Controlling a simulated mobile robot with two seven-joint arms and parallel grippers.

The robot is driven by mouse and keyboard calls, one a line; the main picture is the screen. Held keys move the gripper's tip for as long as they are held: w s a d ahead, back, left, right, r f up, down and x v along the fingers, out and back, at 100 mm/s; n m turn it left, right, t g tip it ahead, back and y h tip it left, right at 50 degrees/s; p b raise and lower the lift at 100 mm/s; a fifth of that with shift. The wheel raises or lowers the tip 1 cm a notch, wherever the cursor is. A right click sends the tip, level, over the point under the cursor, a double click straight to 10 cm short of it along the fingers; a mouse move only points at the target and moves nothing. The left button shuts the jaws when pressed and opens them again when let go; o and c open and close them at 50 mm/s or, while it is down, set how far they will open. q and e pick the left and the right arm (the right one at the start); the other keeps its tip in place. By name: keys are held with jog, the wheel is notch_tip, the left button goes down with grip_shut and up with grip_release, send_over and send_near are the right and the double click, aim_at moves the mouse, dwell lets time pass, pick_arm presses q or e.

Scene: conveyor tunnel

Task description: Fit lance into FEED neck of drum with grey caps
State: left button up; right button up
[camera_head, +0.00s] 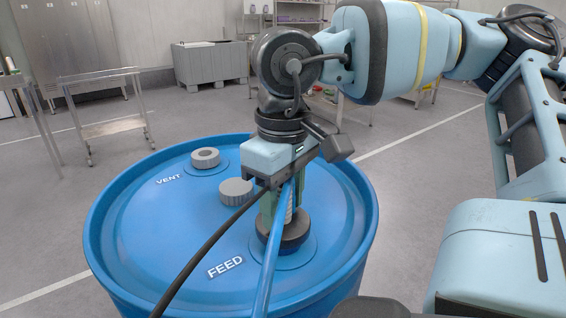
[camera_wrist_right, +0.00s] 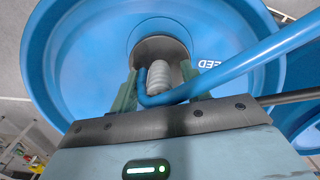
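The blue drum (camera_head: 150,225) stands in front of me, with VENT and FEED printed on its lid. A grey cap (camera_head: 205,157) sits at VENT, and another grey cap (camera_head: 236,191) is on the lid nearer the middle. My right gripper (camera_head: 284,208) points down over FEED, its green fingers on either side of the lance (camera_wrist_right: 158,76), which has a pale ribbed part and a blue hose (camera_wrist_right: 235,73). A dark round collar (camera_head: 285,240) below the fingers covers the FEED neck; how deep the lance sits is hidden. My left gripper is not in view.
A dark cable (camera_head: 200,255) and the blue hose run across the lid towards me. A steel trolley (camera_head: 110,125), a grey crate (camera_head: 208,64) and shelves stand well behind. Another blue rounded shape (camera_wrist_right: 303,125) shows at the right of the wrist view.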

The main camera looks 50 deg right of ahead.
jog(key=shift+r+p, duration=0.55)
jog(key=shift+r, duration=3.4)
